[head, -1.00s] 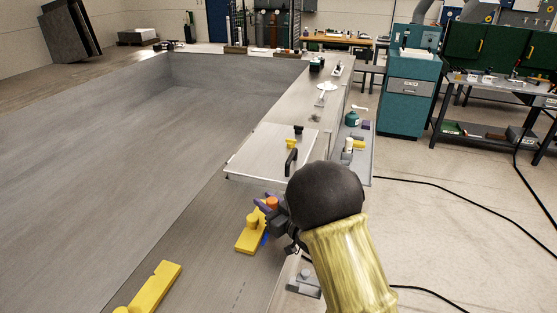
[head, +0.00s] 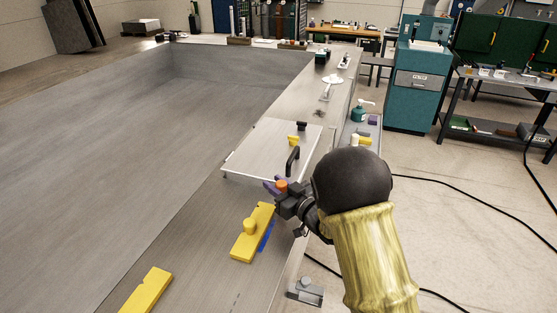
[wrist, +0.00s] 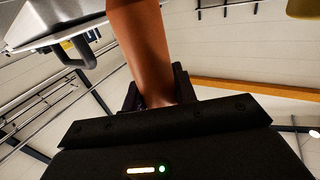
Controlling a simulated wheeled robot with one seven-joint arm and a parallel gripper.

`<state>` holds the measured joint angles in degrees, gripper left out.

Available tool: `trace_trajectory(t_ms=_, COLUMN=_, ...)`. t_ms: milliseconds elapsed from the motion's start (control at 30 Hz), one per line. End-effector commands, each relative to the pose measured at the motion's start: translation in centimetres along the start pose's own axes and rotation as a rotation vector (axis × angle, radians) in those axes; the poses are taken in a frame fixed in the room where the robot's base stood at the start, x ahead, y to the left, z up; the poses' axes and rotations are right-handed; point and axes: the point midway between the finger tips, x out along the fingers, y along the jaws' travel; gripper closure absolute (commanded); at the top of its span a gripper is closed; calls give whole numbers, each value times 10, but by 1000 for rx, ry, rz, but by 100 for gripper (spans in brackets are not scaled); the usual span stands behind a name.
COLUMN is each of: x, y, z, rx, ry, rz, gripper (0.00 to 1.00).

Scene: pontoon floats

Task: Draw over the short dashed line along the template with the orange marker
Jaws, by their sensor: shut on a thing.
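My gripper (head: 285,197) is shut on the orange marker (head: 282,185), just beyond the far end of the yellow template. The marker also shows large between the dark fingers in the wrist view (wrist: 143,45). The yellow template (head: 243,246), a bar with a round knob, lies flat on the grey surface. A blue strip (head: 266,237) runs along its right edge; I cannot tell whether it is a drawn mark or an object. I cannot tell whether the marker tip touches the surface.
A second yellow bar (head: 148,291) lies at the lower left. A pale panel with a black handle (head: 293,159) stands beyond my gripper. Something purple (head: 270,186) shows beside the marker. The wide grey surface to the left is bare.

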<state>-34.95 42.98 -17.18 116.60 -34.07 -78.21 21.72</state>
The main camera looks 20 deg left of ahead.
Motion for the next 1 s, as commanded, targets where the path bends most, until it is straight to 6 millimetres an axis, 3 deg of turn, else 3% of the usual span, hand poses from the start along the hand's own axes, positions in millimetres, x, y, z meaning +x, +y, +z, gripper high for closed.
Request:
trace_trajectory(t_ms=67, x=0, y=0, z=-21, rx=-3, ry=8, rz=0, gripper=95)
trace_trajectory(t_ms=600, x=1, y=-2, z=-66, rx=-1, ry=4, rz=-3, gripper=95)
trace_trajectory(t_ms=1000, x=0, y=0, z=-78, rx=-1, ry=2, rz=0, gripper=95)
